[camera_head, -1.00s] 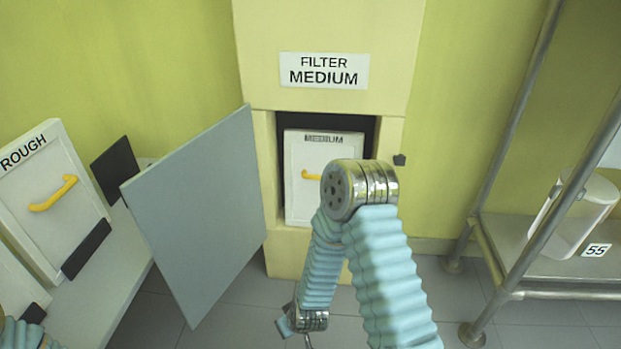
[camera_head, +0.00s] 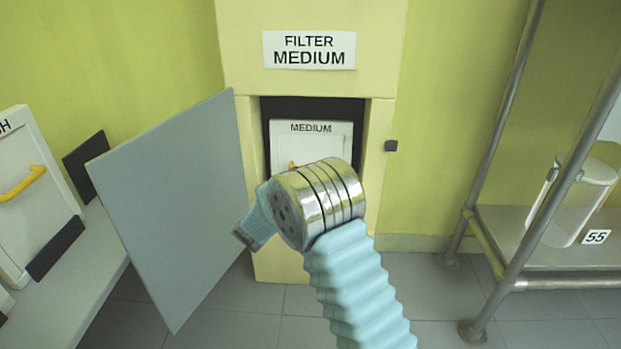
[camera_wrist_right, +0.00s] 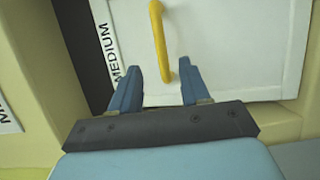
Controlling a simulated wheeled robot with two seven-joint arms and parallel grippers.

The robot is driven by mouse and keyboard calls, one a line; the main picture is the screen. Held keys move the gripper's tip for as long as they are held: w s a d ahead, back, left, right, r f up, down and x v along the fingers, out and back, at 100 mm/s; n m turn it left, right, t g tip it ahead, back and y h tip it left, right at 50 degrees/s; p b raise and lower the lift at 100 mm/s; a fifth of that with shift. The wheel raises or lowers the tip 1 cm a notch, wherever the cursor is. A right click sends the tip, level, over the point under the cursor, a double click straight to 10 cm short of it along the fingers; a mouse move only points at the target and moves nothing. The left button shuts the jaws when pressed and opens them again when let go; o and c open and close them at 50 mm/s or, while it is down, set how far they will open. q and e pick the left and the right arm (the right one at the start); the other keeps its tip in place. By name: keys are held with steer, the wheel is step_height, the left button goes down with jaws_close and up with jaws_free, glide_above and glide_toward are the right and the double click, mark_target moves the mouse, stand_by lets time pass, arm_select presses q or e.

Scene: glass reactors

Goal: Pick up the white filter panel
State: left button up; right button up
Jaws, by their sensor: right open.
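The white filter panel (camera_head: 338,137), marked MEDIUM, stands in the dark opening of the cream cabinet. In the head view my right arm hides its lower part and most of its yellow handle (camera_head: 291,165). In the right wrist view the panel (camera_wrist_right: 230,40) fills much of the upper picture, with its yellow handle (camera_wrist_right: 160,45) upright there. My right gripper (camera_wrist_right: 163,78) is open, with blue fingers on either side of the handle's end. I cannot tell how deep the fingers reach. My left gripper is not in view.
The cabinet's grey door (camera_head: 180,210) stands open to the left. A second white panel with a yellow handle (camera_head: 22,184) leans on a bench at far left. A metal rack (camera_head: 520,215) with a white container (camera_head: 572,205) stands at right.

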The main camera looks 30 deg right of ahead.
steer(key=b+x, duration=0.1)
steer(key=x, duration=0.5)
steer(key=shift+f, duration=0.2)
steer(key=shift+w+d, duration=0.15)
jaws_close()
